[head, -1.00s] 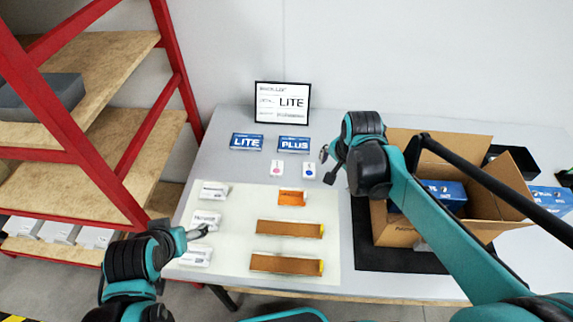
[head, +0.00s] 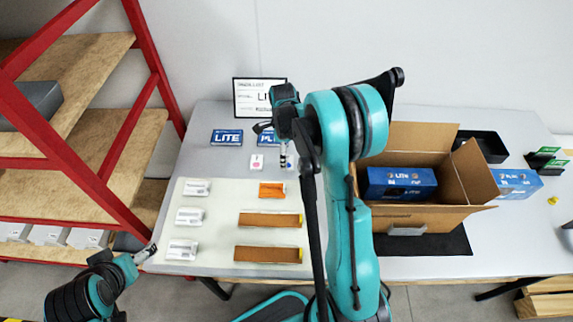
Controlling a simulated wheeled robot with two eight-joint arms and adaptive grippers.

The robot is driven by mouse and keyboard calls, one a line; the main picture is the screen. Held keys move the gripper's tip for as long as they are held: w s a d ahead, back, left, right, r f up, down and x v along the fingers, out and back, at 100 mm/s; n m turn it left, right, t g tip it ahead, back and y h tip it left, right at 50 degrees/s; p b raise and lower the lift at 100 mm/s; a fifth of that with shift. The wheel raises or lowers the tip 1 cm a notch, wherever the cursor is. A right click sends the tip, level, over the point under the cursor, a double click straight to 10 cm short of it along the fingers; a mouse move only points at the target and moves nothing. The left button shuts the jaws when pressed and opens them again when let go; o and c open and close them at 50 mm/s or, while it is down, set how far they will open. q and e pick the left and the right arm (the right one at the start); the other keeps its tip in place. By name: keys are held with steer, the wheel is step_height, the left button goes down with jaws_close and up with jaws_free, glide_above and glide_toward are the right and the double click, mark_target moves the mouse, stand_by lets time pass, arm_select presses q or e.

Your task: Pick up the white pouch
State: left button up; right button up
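Three white pouches lie in a column on the left of the pale mat (head: 215,225): a back one (head: 196,187), a middle one (head: 189,215) and a front one (head: 181,249). The pictures do not show which of them is meant. My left gripper (head: 147,253) is just left of the front pouch, near the mat's left edge, apart from it. I see nothing held.
Orange-brown trays (head: 268,221) lie on the mat. An open cardboard box (head: 400,212) with a blue LITE box (head: 400,182) stands to the right. A framed sign (head: 247,98) and blue cards (head: 227,137) are at the back. A red shelf rack (head: 150,60) stands left.

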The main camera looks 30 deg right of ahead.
mark_target(288, 163)
steer(key=f+b, duration=0.1)
steer(key=f, duration=0.3)
steer(key=shift+d, duration=0.2)
steer(key=shift+r, duration=0.1)
steer(key=c, duration=1)
steer(key=shift+c, duration=0.2)
